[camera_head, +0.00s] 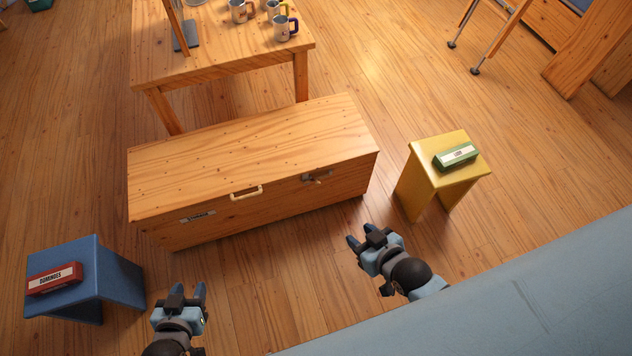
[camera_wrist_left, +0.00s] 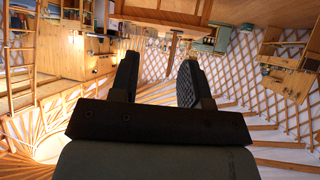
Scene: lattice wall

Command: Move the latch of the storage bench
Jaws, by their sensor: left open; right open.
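The wooden storage bench (camera_head: 250,150) stands in the middle of the head view with its lid closed. Its latch (camera_head: 316,176) is a small metal piece on the front face, right of the pale handle (camera_head: 246,193). My right gripper (camera_head: 364,238) is open and empty, in front of the bench and to the lower right of the latch, apart from it. My left gripper (camera_head: 188,292) is open and empty, in front of the bench's left part. Its two fingers also show apart in the left wrist view (camera_wrist_left: 158,82), with nothing between them.
A blue stool (camera_head: 110,272) with a red dominoes box (camera_head: 54,279) stands at left. A table (camera_head: 220,55) with several mugs is behind the bench. The floor before the bench is clear.

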